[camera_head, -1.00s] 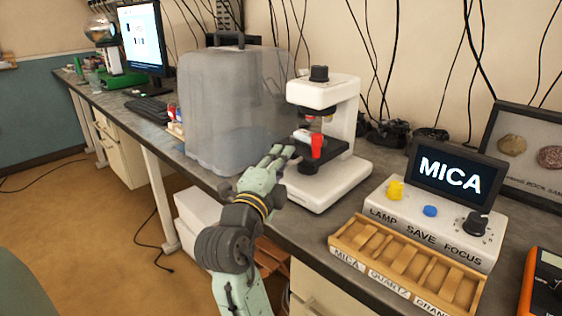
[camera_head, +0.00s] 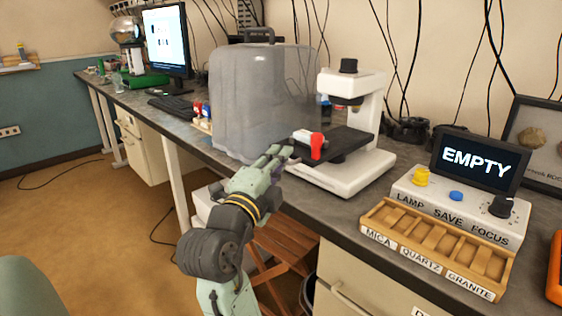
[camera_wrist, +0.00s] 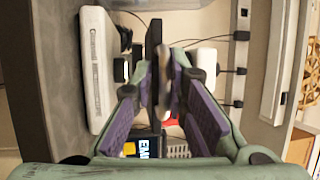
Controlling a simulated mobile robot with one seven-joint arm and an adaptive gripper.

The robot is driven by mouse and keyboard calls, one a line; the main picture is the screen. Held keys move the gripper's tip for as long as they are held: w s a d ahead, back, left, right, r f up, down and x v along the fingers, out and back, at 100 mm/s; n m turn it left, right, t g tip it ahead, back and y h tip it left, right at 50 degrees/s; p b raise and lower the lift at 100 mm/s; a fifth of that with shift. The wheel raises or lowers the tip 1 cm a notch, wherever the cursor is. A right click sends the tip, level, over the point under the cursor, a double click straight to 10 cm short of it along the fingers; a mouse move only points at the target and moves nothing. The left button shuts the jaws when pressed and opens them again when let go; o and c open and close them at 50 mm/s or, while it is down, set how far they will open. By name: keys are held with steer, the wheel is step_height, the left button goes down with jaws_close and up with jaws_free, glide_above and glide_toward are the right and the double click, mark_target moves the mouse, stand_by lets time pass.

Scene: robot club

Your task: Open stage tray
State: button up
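The white microscope (camera_head: 357,166) stands on the bench. Its dark stage (camera_head: 342,142) sticks out toward the left and front, with a red knob (camera_head: 317,146) and a small white piece (camera_head: 303,136) at its near end. My gripper (camera_head: 285,151) is at this outer end, left of the red knob. In the wrist view, the purple finger pads of my gripper (camera_wrist: 163,80) converge around a blurred narrow piece beside a dark upright plate (camera_wrist: 153,50). I cannot tell whether the pads press on it.
A display (camera_head: 473,160) reads EMPTY above a control box (camera_head: 440,203) with knobs. A wooden slide rack (camera_head: 409,226) sits at the bench's front edge. A translucent grey cover (camera_head: 255,105) stands close left of the microscope. A wooden stool (camera_head: 277,250) is below.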

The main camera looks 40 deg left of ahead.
steer(key=shift+o, duration=1.3)
steer(key=shift+s+r, duration=0.2)
steer(key=shift+r, duration=0.3)
steer(key=shift+o, duration=0.4)
steer(key=shift+f, duration=0.25)
steer(key=v, duration=1.1)
steer(key=shift+s, duration=0.4)
steer(key=shift+d, duration=0.15)
